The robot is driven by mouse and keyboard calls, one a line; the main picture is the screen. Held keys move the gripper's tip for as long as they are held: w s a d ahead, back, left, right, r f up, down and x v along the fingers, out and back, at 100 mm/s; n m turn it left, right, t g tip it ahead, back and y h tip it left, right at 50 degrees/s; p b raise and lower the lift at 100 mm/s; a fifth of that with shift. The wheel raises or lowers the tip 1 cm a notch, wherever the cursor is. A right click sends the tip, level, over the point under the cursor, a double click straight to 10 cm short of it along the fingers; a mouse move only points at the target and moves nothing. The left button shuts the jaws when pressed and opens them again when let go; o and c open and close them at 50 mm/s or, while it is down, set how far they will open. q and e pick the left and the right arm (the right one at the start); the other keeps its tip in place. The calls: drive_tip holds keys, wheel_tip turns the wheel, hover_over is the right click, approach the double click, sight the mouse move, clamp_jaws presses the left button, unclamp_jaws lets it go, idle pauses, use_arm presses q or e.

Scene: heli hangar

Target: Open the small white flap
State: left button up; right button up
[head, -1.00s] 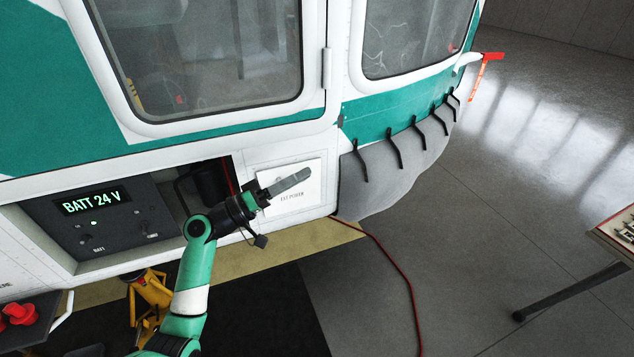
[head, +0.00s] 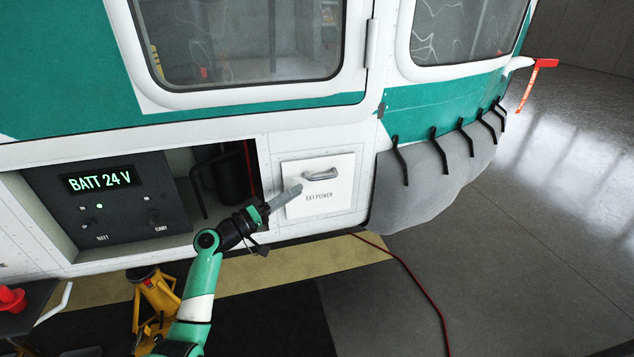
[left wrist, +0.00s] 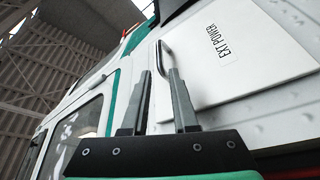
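The small white flap (head: 338,188), marked EXT POWER, is a square panel low on the white hull and looks shut. A metal bar handle (head: 320,174) sits near its top edge. My left gripper (head: 297,189) is in front of the flap's left part, just left of and below the handle. In the left wrist view my gripper's two fingers (left wrist: 160,72) stand apart, with nothing between them. The handle (left wrist: 166,56) shows just beyond their tips, and the flap (left wrist: 245,55) lies to the right. I cannot tell whether they touch. My right gripper is out of view.
Left of the flap is an open bay with a battery panel (head: 105,205) reading BATT 24 V. A yellow jack (head: 155,300) stands below. A grey cover (head: 430,180) hangs on the right. A red cable (head: 415,278) runs over the floor, which is mostly clear at right.

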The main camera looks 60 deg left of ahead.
sight(317, 178)
use_arm(q)
drive_tip(key=b+x, duration=0.1)
drive_tip(key=x, duration=0.7)
clamp_jaws()
drive_tip(key=shift+r, duration=0.1)
idle(1.0)
